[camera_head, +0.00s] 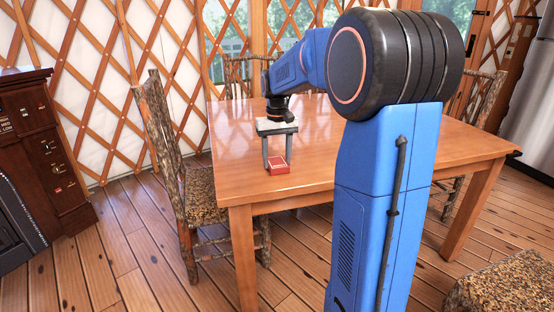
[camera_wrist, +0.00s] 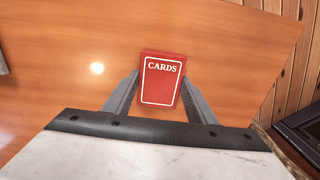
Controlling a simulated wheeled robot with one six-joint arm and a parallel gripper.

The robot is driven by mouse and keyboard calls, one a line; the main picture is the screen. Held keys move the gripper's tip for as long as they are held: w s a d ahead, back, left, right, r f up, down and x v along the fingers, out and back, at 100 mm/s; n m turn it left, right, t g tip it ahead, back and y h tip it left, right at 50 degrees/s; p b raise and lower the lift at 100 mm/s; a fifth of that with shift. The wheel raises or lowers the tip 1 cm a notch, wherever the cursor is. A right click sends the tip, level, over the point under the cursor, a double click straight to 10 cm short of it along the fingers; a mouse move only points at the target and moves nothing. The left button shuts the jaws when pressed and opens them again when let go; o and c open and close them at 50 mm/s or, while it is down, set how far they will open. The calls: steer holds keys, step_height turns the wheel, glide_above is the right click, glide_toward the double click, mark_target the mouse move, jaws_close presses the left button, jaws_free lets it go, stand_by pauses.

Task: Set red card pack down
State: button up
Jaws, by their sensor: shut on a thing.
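The red card pack (camera_wrist: 161,80) has a white border and the word CARDS on its face. In the wrist view it sits between the two grey fingers of my gripper (camera_wrist: 159,90), which are shut on its sides. In the head view the pack (camera_head: 279,167) is at the lower tips of my gripper (camera_head: 277,162), over the left part of the wooden table (camera_head: 330,165). It is low, close to the tabletop; I cannot tell whether it touches.
The tabletop around the pack looks clear. A rustic chair (camera_head: 165,130) stands at the table's left side, with others behind and to the right. A dark wooden cabinet (camera_head: 45,140) is at the far left. The table's front edge is near the pack.

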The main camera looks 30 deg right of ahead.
mark_target(277, 162)
steer(key=shift+f, duration=0.15)
steer(key=o, duration=1.1)
step_height(277, 162, up, 12)
steer(key=s+a+t, duration=0.1)
steer(key=s+a, duration=0.4)
steer(key=s, duration=0.3)
steer(key=s+a+f+n+t, duration=0.1)
steer(key=s+a+f, duration=0.4)
steer(key=s, duration=0.6)
steer(key=s+a+f+n+t, duration=0.2)
steer(key=s+a+f, duration=0.3)
steer(key=s+f, duration=0.5)
steer(key=shift+s+f+t, duration=0.25)
steer(key=shift+s+t, duration=0.15)
steer(key=shift+s, duration=0.75)
steer(key=shift+a, duration=0.1)
